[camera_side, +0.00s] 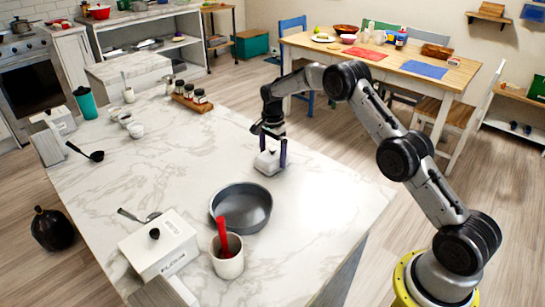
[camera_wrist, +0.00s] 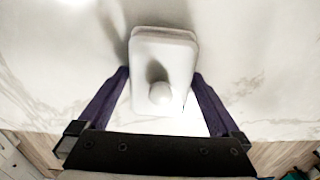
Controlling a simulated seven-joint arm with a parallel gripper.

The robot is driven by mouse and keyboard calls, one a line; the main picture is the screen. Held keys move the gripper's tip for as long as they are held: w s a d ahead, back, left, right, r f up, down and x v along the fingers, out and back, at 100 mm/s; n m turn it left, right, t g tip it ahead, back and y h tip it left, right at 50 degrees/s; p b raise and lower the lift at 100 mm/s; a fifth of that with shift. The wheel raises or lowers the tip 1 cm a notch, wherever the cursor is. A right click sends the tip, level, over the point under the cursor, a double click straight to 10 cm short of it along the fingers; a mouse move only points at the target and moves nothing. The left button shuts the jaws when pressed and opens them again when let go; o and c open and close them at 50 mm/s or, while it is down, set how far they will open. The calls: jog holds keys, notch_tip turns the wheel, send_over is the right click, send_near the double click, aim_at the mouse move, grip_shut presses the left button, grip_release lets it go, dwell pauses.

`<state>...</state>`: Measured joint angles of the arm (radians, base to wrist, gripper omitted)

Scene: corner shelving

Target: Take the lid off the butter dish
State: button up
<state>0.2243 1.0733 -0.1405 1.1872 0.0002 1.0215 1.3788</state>
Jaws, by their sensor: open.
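The butter dish (camera_side: 268,162) is a small white box on the marble counter, near its far right edge. In the wrist view its white lid (camera_wrist: 165,60) fills the middle, with a round white knob (camera_wrist: 161,93) on top. The lid appears seated on the dish; the base is mostly hidden beneath it. My gripper (camera_side: 271,150) is above and around the dish, pointing down. In the wrist view my gripper (camera_wrist: 162,75) is open, with one dark purple finger on each side of the dish. I cannot tell whether either finger touches it.
A grey round pan (camera_side: 241,207) and a white mug (camera_side: 228,264) with a red utensil stand nearer on the counter. A white box with a black knob (camera_side: 158,245) is at the front left. A wooden spice rack (camera_side: 190,101) stands behind. Counter left of the dish is clear.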

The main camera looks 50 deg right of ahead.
jog(key=shift+c, duration=0.3)
jog(key=c, duration=0.9)
jog(key=shift+c, duration=0.8)
jog(key=shift+r, duration=0.15)
